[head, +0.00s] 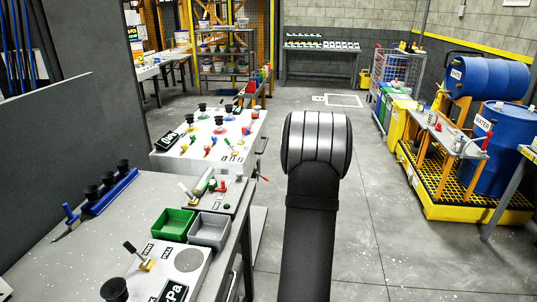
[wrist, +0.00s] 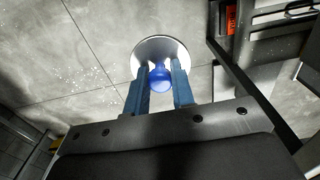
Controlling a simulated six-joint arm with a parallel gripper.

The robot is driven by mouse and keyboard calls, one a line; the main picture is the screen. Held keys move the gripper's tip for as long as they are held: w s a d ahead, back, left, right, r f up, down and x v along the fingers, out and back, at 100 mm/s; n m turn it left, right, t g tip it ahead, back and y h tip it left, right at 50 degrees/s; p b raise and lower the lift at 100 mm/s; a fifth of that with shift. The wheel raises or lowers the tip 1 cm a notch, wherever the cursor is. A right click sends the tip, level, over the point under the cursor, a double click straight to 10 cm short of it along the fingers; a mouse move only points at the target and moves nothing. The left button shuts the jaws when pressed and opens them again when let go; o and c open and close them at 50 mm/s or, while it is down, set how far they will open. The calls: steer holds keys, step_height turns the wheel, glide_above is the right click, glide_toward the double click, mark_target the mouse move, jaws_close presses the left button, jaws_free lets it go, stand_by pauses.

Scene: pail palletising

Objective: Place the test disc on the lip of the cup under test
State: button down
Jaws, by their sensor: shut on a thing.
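In the wrist view my gripper (wrist: 160,78) has two blue fingers closed on the blue knob of a shiny silver disc (wrist: 150,46), which I take as the test disc. The disc is held beyond the fingertips, with bare concrete floor behind it. The head view shows my arm but hides the gripper and disc. A black cup (head: 113,290) stands at the bottom edge of the head view beside a kPa display (head: 174,292); it may be the cup under test. It is partly cut off, and its lip shows no disc.
Several black cups stand in a blue rack (head: 110,192) on the grey bench. Green (head: 173,224) and grey (head: 209,230) bins sit right of it. A white table (head: 210,140) behind holds coloured parts. The floor between is open.

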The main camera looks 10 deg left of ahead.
steer(key=w+a+r+n, duration=0.2)
steer(key=a+r+n, duration=0.4)
steer(key=a+r, duration=0.5)
steer(key=w+a+r+n, duration=0.1)
steer(key=a+r+n, duration=0.55)
steer(key=a, duration=0.95)
steer(key=s+a+r+n, duration=0.3)
steer(key=s+a+r, duration=0.1)
steer(key=s+a, duration=0.7)
steer(key=s+a+r+n, duration=0.3)
steer(key=s+a, duration=0.6)
steer(key=a, duration=0.5)
glide_above(106, 278)
steer(key=s+d, duration=0.1)
steer(key=d, duration=0.2)
step_height(106, 278, down, 4)
steer(key=shift+m, duration=0.25)
steer(key=f, duration=0.3)
steer(key=s+f, duration=0.1)
steer(key=f, duration=0.3)
steer(key=shift+s, duration=0.15)
steer(key=shift+f, duration=2.25)
steer(key=shift+f, duration=0.1)
